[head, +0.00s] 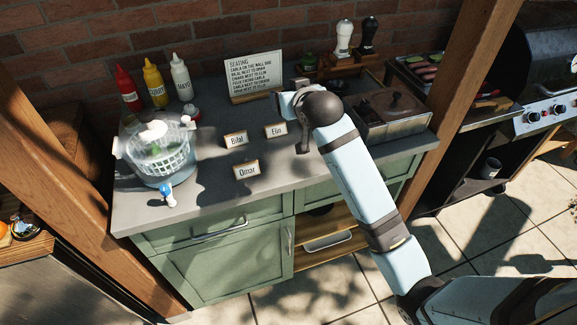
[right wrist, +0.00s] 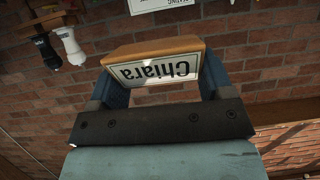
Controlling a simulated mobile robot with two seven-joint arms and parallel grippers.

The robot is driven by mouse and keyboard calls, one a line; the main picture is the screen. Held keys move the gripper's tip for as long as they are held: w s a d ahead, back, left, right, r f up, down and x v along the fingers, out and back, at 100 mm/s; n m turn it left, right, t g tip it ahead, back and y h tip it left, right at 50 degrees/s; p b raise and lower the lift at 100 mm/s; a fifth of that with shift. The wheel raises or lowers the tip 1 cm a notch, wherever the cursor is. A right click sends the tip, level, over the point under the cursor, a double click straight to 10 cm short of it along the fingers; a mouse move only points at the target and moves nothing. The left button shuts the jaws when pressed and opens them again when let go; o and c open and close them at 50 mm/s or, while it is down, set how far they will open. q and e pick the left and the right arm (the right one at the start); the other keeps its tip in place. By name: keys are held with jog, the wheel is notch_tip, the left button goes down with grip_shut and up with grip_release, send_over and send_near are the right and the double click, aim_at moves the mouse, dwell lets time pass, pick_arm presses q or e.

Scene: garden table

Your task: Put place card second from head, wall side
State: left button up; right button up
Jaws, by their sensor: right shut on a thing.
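My right gripper (right wrist: 160,88) is shut on a place card (right wrist: 160,70) with a wooden base. The card reads "Chiara" and appears upside down in the right wrist view. In the head view my right arm reaches over the back of the grey counter; the held card cannot be made out there. Three other place cards stand on the counter: Bilal (head: 236,139), Elin (head: 275,130) and Omar (head: 246,170). A white seating sign (head: 255,72) leans at the back wall; its small text is only partly legible. My left gripper is not in view.
A glass bowl with a basket (head: 158,150) and several sauce bottles (head: 154,82) stand at the left of the counter (head: 200,195). A lidded metal container (head: 392,112) and pepper mills (head: 368,36) stand right. A wooden post (head: 465,100) and grill (head: 535,75) are farther right.

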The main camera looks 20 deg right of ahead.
jog(key=shift+w+a+r, duration=0.15)
jog(key=shift+w+r, duration=0.15)
jog(key=shift+w, duration=0.2)
send_over(289, 160)
notch_tip(289, 160, down, 16)
jog(key=shift+a+f, duration=0.1)
jog(key=shift+f, duration=1.75)
jog(key=o, duration=1)
jog(key=shift+f, duration=0.15)
